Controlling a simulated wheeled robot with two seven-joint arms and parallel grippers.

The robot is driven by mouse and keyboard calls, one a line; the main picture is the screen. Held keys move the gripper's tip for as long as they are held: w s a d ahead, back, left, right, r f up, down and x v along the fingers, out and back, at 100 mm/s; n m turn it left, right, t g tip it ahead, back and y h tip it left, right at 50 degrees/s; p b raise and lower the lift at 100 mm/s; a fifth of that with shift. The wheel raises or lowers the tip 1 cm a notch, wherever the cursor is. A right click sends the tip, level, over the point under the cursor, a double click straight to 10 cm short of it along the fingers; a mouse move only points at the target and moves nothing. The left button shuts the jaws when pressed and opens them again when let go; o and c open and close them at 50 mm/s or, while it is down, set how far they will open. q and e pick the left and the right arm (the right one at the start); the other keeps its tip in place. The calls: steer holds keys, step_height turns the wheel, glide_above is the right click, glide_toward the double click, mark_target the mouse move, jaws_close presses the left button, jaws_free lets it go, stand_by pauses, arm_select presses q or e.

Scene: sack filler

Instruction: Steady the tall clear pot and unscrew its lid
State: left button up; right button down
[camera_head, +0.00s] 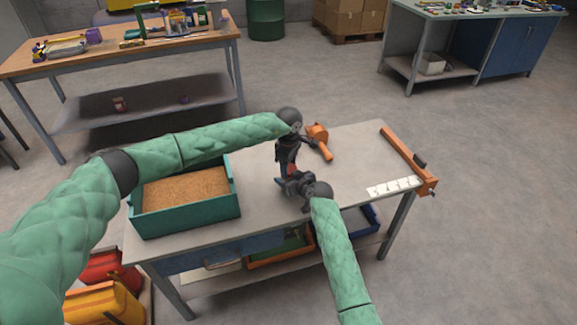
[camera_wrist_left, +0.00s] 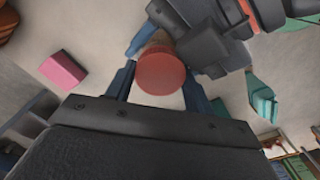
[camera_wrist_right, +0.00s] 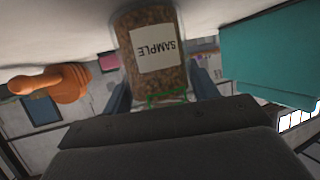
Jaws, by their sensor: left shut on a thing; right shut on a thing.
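The tall clear pot (camera_wrist_right: 150,85) has a white SAMPLE label and brown grainy contents. In the right wrist view it sits between the fingers of my right gripper (camera_wrist_right: 160,98), which is shut on its body. The pot's round red lid (camera_wrist_left: 160,72) shows from above in the left wrist view, between the fingers of my left gripper (camera_wrist_left: 158,82), which is shut on it. In the head view my left gripper (camera_head: 287,168) points down from above, beside my right gripper (camera_head: 291,184), and the two hide most of the pot. I cannot tell how far the lid is turned.
A teal bin (camera_head: 236,207) of brown grain stands on the table's left. An orange scoop (camera_head: 318,138) lies behind the grippers. An orange bar (camera_head: 402,158) and a white marked strip (camera_head: 393,187) lie at the right. The tabletop between scoop and bar is clear.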

arm_select(q)
steer(key=n, duration=0.3)
steer(key=o, duration=1.1)
steer(key=shift+c, duration=0.2)
steer(key=shift+r, duration=0.1)
